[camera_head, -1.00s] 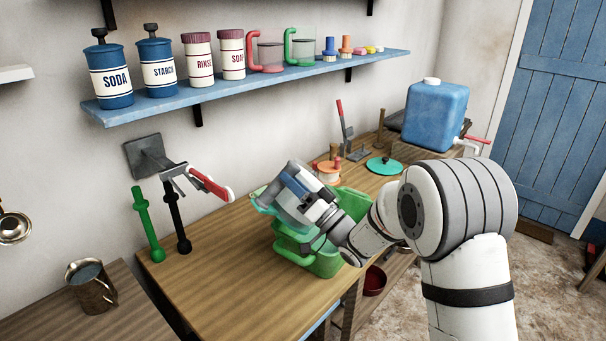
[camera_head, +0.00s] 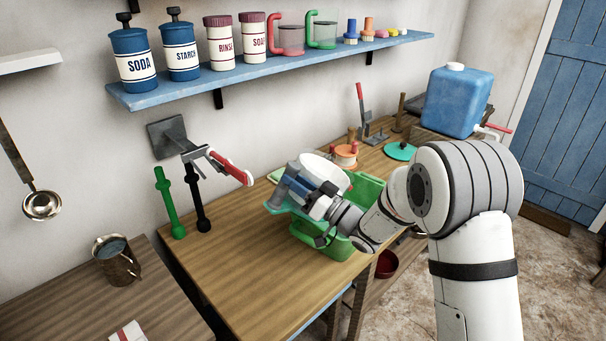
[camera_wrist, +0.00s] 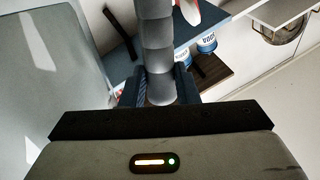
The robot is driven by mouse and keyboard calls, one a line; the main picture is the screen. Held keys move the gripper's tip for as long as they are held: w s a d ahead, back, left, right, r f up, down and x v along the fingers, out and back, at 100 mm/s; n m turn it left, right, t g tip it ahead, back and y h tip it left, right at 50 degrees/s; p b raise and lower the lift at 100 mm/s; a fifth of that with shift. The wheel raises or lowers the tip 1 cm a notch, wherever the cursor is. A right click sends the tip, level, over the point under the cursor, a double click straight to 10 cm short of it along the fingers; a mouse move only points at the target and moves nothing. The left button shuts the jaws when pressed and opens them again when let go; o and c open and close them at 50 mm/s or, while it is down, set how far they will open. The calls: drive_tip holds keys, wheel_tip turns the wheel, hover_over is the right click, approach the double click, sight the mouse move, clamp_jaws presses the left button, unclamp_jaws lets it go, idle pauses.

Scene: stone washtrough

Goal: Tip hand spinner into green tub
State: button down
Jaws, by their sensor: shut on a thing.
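My gripper (camera_head: 298,190) is above the green tub (camera_head: 368,192) on the wooden bench. In the wrist view its blue jaws (camera_wrist: 157,88) are shut on a grey ribbed grip (camera_wrist: 156,40), which appears to belong to the hand spinner. In the head view a white rounded vessel (camera_head: 328,170), apparently the spinner's body, shows tilted behind the gripper, over the tub. A teal translucent part shows beside the jaws. The gripper and arm hide much of the spinner and part of the tub's inside. I cannot tell whether the spinner touches the tub or what it holds.
A wall-mounted tap with a red lever (camera_head: 230,168) is left of the tub. Green and black upright handles (camera_head: 168,203) stand nearby. An orange-topped item (camera_head: 345,155) and teal disc (camera_head: 401,151) lie behind. The bench's front left is clear.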

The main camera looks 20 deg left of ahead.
sight(281, 205)
drive_tip(key=f+n+b, duration=0.1)
drive_tip(key=s+a+f+n+g+h+b, duration=0.1)
drive_tip(key=f, duration=0.1)
drive_tip(key=f+n+h+b, duration=0.1)
drive_tip(key=shift+s+a+f, duration=0.15)
drive_tip(key=shift+a+f, duration=0.1)
drive_tip(key=shift+f, duration=0.05)
wheel_tip(281, 205, down, 3)
drive_tip(key=shift+s+a+r+n+g+h+b, duration=0.1)
drive_tip(key=shift+n+g+h+b, duration=0.1)
drive_tip(key=shift+n+h, duration=0.25)
drive_tip(key=shift+a+n+g+h+b, duration=0.15)
drive_tip(key=shift+n+h, duration=0.1)
drive_tip(key=shift+n, duration=0.3)
drive_tip(key=shift+d, duration=0.1)
